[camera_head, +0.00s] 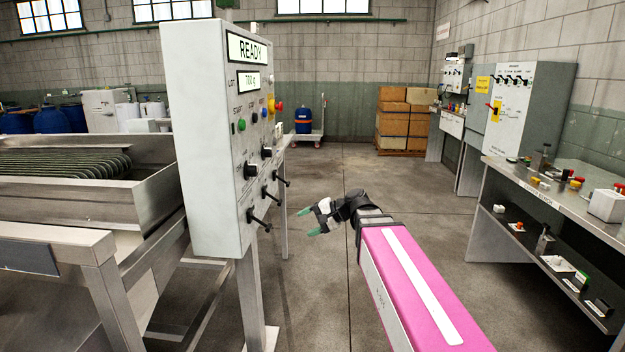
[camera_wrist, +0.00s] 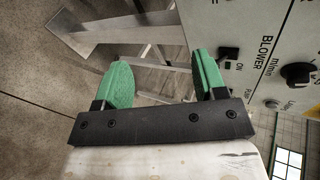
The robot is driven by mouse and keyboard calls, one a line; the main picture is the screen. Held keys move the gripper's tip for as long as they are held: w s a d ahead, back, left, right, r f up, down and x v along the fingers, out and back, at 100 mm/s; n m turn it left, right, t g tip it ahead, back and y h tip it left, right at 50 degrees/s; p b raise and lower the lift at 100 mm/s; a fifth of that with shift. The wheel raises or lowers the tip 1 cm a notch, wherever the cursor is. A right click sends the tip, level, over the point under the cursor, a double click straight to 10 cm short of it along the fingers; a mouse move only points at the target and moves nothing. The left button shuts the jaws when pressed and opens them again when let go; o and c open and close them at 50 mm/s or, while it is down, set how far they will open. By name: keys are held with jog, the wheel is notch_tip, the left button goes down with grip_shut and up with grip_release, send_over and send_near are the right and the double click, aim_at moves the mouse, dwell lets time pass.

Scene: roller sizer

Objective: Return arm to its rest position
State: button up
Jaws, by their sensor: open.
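My gripper (camera_head: 311,221) is open and empty, with green pads on its two fingers. In the head view it is held in the air just right of the grey control panel (camera_head: 208,150), at the height of its lower levers. My arm, with a pink cover, reaches out from the lower right. In the wrist view the two green fingertips of my gripper (camera_wrist: 163,78) are spread apart with nothing between them. The panel face (camera_wrist: 285,60) is close by on the right, with a blower switch and a black knob. I cannot tell the exact gap to it.
The roller machine (camera_head: 65,165) stands at the left on a metal frame. A workbench (camera_head: 560,195) with small parts stands at the right. Wooden crates (camera_head: 403,125) and a cart with a blue drum (camera_head: 303,120) are at the back. The floor between is clear.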

jog(key=s+d+f+n+h, duration=0.1)
jog(key=s+d+f+h, duration=0.2)
jog(key=d+f, duration=0.4)
jog(key=s+d+f+n+g+h, duration=0.1)
jog(key=s+d+f+h, duration=0.3)
jog(key=d+f, duration=0.3)
jog(key=s+d+f+n+g+h, duration=0.1)
jog(key=s+d+f+h, duration=0.2)
jog(key=f, duration=0.9)
jog(key=d+h, duration=0.2)
jog(key=d, duration=0.1)
jog(key=shift+s+d+f+n, duration=0.15)
jog(key=shift+d+f+n, duration=0.15)
jog(key=shift+d+n, duration=0.1)
